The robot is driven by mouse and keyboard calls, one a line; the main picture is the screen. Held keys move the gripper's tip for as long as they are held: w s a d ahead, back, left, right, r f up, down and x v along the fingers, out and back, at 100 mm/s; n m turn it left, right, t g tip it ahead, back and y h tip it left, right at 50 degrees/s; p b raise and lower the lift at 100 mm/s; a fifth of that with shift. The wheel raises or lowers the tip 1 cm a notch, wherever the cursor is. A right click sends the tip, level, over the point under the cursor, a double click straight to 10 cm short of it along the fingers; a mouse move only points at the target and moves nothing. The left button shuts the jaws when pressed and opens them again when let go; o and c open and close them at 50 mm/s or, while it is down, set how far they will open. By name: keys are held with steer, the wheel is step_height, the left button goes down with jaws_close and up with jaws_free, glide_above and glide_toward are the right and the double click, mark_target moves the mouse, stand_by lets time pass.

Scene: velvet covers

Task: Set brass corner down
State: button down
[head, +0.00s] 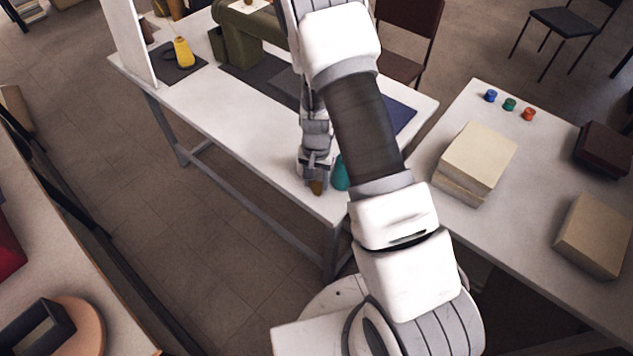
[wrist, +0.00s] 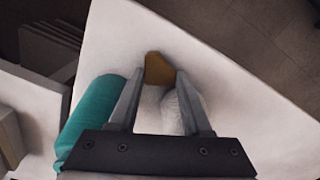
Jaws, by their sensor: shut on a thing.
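The brass corner (wrist: 158,68) is a small brown-gold piece between the fingertips of my gripper (wrist: 157,82) in the wrist view. My gripper is shut on it, near the corner of the white table (wrist: 225,70). In the head view my gripper (head: 316,180) points down over the near end of that table (head: 255,140), with the brass corner (head: 317,187) at its tip. I cannot tell whether the piece touches the tabletop.
A teal object (head: 341,174) stands close beside my gripper; it also shows at the left in the wrist view (wrist: 92,118). A green machine (head: 240,35) and a yellow object (head: 183,52) stand farther back. The table edge is close.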

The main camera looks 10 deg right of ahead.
mark_target(319, 185)
steer(key=r, duration=0.4)
steer(key=shift+s+d+r, duration=0.15)
steer(key=shift+s+d, duration=0.1)
steer(key=s+d+r, duration=0.6)
steer(key=s+d, duration=0.1)
steer(key=s, duration=0.1)
steer(key=shift+s+r+b, duration=0.15)
steer(key=shift+r+b, duration=0.05)
steer(key=shift+b, duration=0.15)
